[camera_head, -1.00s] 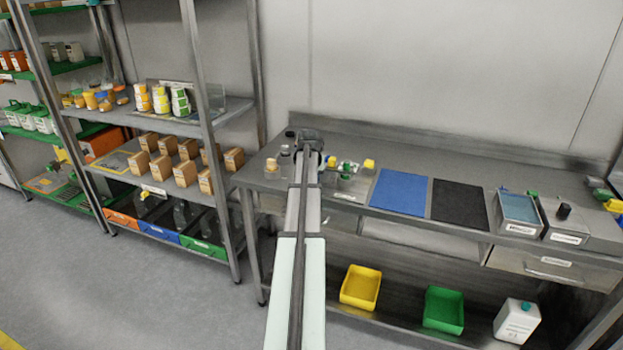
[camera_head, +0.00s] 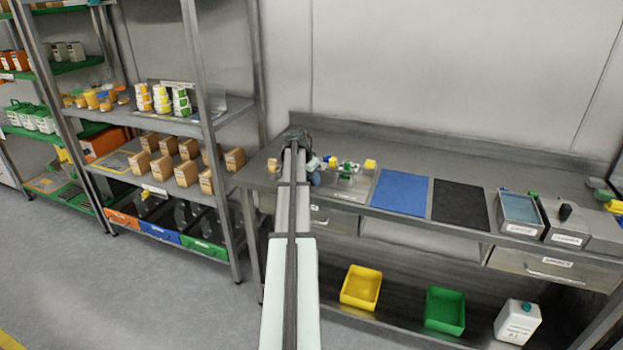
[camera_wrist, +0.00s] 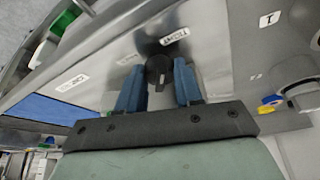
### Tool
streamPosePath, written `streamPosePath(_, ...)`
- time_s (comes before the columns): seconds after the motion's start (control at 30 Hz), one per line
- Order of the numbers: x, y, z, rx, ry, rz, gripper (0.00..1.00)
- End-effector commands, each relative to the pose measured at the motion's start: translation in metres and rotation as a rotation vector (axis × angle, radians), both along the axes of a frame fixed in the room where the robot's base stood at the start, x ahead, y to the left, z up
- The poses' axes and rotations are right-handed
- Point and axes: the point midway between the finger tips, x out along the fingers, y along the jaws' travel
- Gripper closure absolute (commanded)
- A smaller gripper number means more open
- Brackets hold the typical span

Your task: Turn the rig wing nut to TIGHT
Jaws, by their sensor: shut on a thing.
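In the wrist view a dark, round-topped wing nut (camera_wrist: 158,69) sits between the two blue fingers of my gripper (camera_wrist: 160,80). My gripper is shut on it. A white label reading TIGHT (camera_wrist: 174,36) is on the grey metal surface just beyond the nut and appears turned over in this view. How far the nut is turned is hard to tell, as the fingers cover its sides. In the head view my arm reaches to the left end of the steel bench (camera_head: 500,165), and its end hides the nut.
Small yellow and green parts (camera_head: 347,166) stand right of my arm's end. A blue mat (camera_head: 401,192) and a black mat (camera_head: 460,203) lie farther right. A shelf rack (camera_head: 190,125) stands close on the left. The bench's back is clear.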

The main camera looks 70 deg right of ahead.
Motion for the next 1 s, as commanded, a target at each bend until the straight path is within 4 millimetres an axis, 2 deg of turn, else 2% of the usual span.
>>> streamPosePath(0.23, 0.0007, -0.0004, 0.0002, 0.000, 0.000, -0.066, 0.96)
streamPosePath(0.67, 0.0006, -0.0003, 0.0001, 0.000, -0.001, -0.078, 0.96)
streamPosePath(0.7, 0.0006, -0.0002, 0.0001, 0.000, -0.001, -0.078, 0.64)
streamPosePath(0.93, 0.0006, -0.0003, 0.0001, 0.000, 0.000, -0.077, 0.42)
streamPosePath(1.0, 0.0007, -0.0003, 0.0000, 0.000, 0.000, -0.077, 0.40)
